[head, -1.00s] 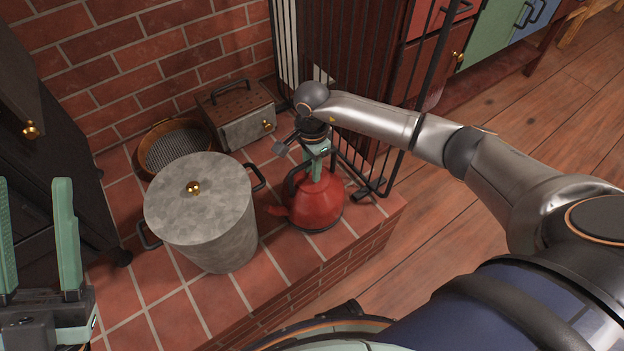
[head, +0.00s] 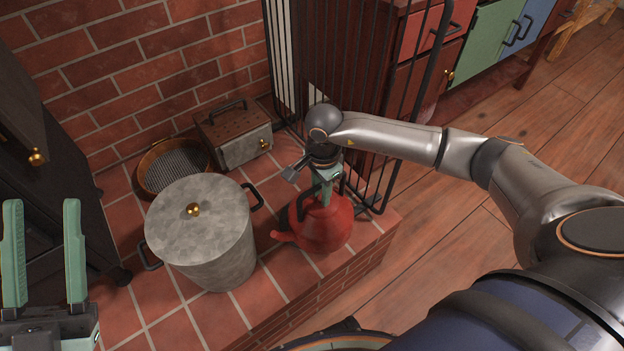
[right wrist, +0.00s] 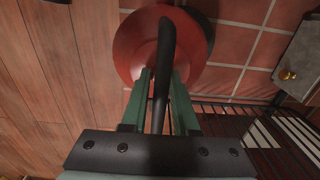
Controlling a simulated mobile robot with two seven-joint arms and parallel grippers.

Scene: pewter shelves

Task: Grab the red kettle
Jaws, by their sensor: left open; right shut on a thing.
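The red kettle (head: 328,228) is over the front right part of the brick hearth in the head view, its spout pointing left. My right gripper (head: 325,187) reaches down from above and is shut on the kettle's black handle. In the right wrist view the dark handle (right wrist: 164,70) runs between the two green fingers (right wrist: 160,95), with the red body (right wrist: 135,45) beyond them. I cannot tell for sure whether the kettle's base is clear of the bricks. My left gripper (head: 44,240) is open and empty at the far left, its fingers pointing up in the picture.
A grey lidded pot (head: 205,245) stands close left of the kettle. Behind are a round sieve (head: 175,170) and a metal box with a handle (head: 235,135). A black bar screen (head: 385,110) stands close behind my right gripper. Wooden floor (head: 460,260) lies open at right.

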